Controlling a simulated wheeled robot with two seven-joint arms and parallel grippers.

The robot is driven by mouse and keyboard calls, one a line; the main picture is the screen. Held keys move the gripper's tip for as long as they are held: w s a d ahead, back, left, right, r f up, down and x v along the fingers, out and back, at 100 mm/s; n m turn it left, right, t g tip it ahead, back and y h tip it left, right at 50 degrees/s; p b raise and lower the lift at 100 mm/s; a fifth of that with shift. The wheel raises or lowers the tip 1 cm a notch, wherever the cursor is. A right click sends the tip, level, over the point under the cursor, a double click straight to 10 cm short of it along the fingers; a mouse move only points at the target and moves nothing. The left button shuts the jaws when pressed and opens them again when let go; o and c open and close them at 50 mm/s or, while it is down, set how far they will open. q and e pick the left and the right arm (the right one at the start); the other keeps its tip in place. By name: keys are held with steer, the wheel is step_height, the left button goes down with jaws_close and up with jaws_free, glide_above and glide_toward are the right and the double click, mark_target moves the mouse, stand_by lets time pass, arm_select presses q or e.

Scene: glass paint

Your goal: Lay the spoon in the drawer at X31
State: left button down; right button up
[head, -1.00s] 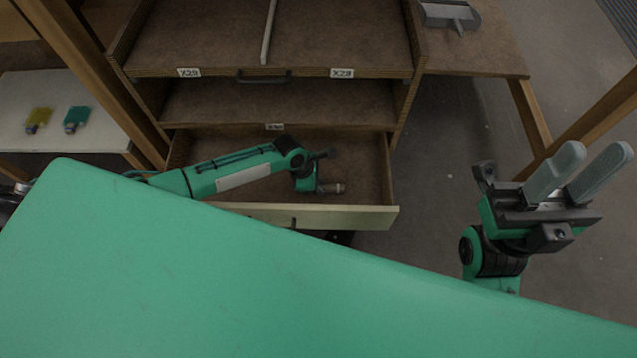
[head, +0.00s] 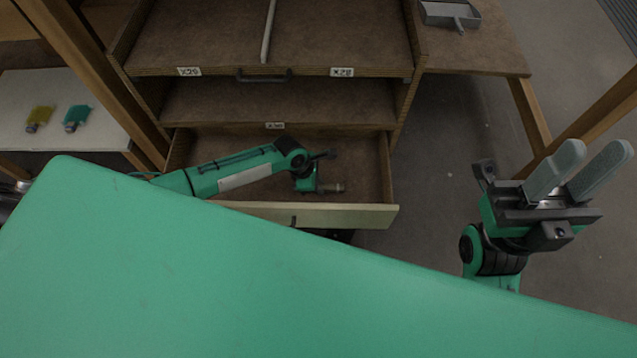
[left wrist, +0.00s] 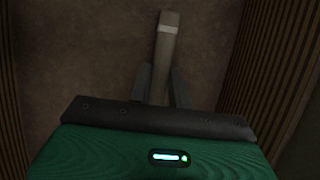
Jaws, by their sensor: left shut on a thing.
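My left gripper (head: 322,187) is inside the open bottom drawer (head: 350,215), low over its brown floor; its fingers are small and partly hidden in the head view. In the left wrist view, the gripper (left wrist: 160,88) is shut on a long, narrow grey-brown thing with a pale band, which I take to be the spoon (left wrist: 165,50). Its bowl cannot be made out. I cannot tell whether it touches the drawer floor (left wrist: 90,55). No X31 label is readable. My right gripper (head: 568,185) is open and empty, away to the right.
Above the drawer are a shelf labelled X30 (head: 275,126) and a top compartment labelled X29 (head: 189,71) and X28 (head: 342,72). A grey dustpan-like tray (head: 450,14) lies on the right side table. Yellow (head: 40,114) and teal (head: 77,114) tools lie on the left table.

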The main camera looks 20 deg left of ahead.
arm_select(q)
steer(key=shift+r+p, duration=0.1)
steer(key=shift+p, duration=0.55)
stand_by(0.8)
steer(key=c, duration=0.6)
jaws_free()
